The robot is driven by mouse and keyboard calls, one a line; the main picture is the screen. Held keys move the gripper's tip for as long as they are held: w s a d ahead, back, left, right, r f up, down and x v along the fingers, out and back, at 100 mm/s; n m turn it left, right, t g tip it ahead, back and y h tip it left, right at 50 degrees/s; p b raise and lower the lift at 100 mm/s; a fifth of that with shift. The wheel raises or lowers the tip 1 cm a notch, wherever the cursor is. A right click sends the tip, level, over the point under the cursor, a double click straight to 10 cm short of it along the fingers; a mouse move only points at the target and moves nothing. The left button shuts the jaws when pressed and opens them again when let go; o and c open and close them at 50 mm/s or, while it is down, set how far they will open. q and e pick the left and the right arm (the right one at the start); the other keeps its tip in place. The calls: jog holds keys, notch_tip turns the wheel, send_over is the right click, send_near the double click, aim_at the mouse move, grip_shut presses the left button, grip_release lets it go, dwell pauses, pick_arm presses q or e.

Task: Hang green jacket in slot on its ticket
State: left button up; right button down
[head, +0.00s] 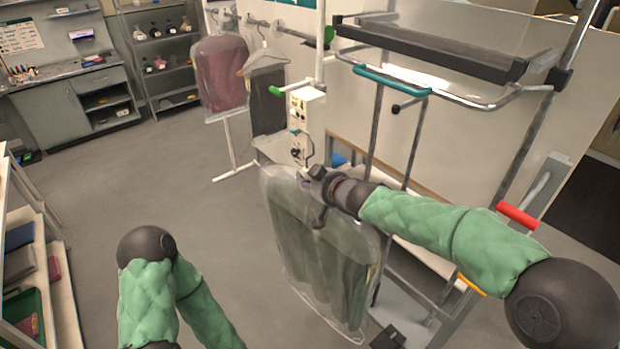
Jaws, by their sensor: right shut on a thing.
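The green jacket (330,262) hangs in a clear plastic cover at the middle of the head view, above the floor. My right gripper (318,190) is shut on the jacket's hanger near its neck, at the top of the cover. The hanger's hook (307,152) seems to stick up above the jaws, in front of a pale control box. The garment rail (262,24) with round discs along it is at the back wall. No ticket can be read from here. My left arm is at the lower left, but its gripper is out of view.
A control box (306,112) on a pole and a metal frame (430,55) stand close to my right arm. The floor (160,175) at centre left is clear.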

jog(key=shift+r, duration=0.2)
jog(key=shift+s+d+p, duration=0.7)
jog(key=shift+s+d, duration=1.8)
jog(key=shift+s, duration=0.3)
